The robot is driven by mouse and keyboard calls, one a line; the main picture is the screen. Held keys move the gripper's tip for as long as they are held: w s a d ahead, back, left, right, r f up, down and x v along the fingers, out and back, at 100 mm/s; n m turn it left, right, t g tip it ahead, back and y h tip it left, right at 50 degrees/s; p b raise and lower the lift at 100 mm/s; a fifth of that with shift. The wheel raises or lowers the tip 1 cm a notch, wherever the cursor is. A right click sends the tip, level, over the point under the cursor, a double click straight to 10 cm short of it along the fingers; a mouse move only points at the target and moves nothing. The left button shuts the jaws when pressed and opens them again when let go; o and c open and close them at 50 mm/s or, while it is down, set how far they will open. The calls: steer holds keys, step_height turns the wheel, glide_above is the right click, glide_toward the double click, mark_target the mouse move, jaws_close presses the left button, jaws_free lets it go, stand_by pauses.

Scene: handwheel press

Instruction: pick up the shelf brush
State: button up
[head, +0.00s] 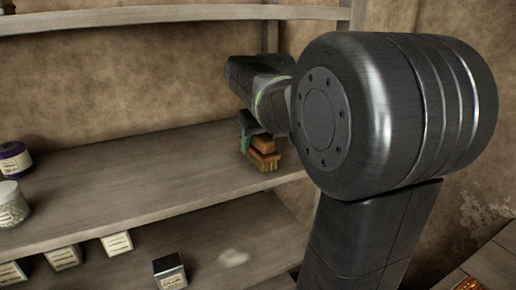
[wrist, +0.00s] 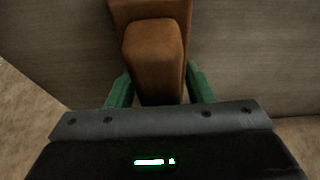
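The shelf brush (head: 265,158) stands on the middle shelf board near its right end, with an orange-brown body and paler bristles below. In the wrist view its brown handle (wrist: 153,62) points toward me between the two green fingertips. My gripper (wrist: 160,88) has one finger on each side of the handle, with a narrow gap at the sides. In the head view my gripper (head: 246,143) is at the brush, and my wrist partly hides it. The brush rests on the board. The fingers look open around the handle; contact is hard to judge.
A dark purple-labelled jar (head: 14,161) and a white-lidded jar (head: 11,205) stand at the left of the middle board (head: 130,190). Several small labelled boxes and a dark-topped one (head: 169,272) are on the lower shelf. An upper board (head: 150,14) runs above. The middle board is bare between.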

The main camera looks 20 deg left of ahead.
steer(key=shift+c, duration=0.9)
steer(key=shift+r, duration=0.15)
steer(key=shift+r, duration=0.45)
steer(key=b+v, duration=0.1)
steer(key=v, duration=0.1)
steer(key=shift+r, duration=0.45)
steer(key=s+d+b, duration=0.3)
steer(key=s+d, duration=0.7)
steer(key=d, duration=0.3)
steer(key=shift+s+d+b, duration=0.2)
steer(key=shift+d+b, duration=0.15)
steer(key=shift+r, duration=0.1)
